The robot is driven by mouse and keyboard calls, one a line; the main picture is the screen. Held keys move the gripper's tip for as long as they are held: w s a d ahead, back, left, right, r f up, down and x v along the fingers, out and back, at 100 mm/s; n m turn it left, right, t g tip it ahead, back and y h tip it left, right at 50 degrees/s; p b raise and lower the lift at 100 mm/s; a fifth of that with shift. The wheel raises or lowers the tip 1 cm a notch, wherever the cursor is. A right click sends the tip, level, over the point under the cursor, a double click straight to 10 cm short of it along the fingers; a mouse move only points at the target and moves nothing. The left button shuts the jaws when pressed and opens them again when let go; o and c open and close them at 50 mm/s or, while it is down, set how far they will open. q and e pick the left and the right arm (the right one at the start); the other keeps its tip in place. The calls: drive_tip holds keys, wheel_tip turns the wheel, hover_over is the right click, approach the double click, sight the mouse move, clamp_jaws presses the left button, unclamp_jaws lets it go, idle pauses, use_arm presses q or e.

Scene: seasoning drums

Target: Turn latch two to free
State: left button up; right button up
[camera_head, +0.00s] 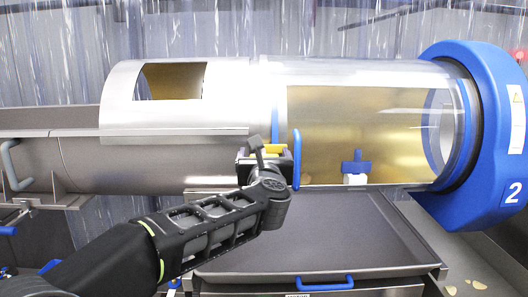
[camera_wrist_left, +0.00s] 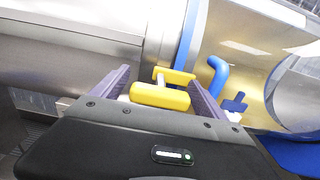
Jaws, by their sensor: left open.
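A yellow latch handle (camera_head: 277,148) sits at the seam of the seasoning drum, which bears a big "2" on its blue end ring (camera_head: 490,125). My left gripper (camera_head: 262,160) is in front of this seam and hides part of the latch in the head view. In the left wrist view the yellow latch (camera_wrist_left: 162,96) lies between the two spread fingers of my open left gripper (camera_wrist_left: 163,78). I cannot tell whether a finger touches it. My right gripper is not in view.
A blue handle (camera_head: 297,160) stands just right of the latch. A blue knob (camera_head: 356,167) with a white base is farther right, at the transparent cover (camera_head: 380,115). A dark tray (camera_head: 330,240) with a blue handle lies below the drum.

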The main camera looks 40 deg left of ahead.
use_arm(q)
drive_tip(key=shift+c, duration=0.4)
drive_tip(key=c, duration=1.3)
drive_tip(key=shift+m, duration=0.4)
drive_tip(key=m, duration=0.7)
drive_tip(key=m+p, duration=0.2)
drive_tip(key=m, duration=0.3)
drive_tip(key=shift+r+m, duration=0.1)
drive_tip(key=shift+m, duration=0.2)
drive_tip(key=m+p, duration=0.2)
drive_tip(key=m, duration=0.2)
drive_tip(key=shift+m, duration=0.3)
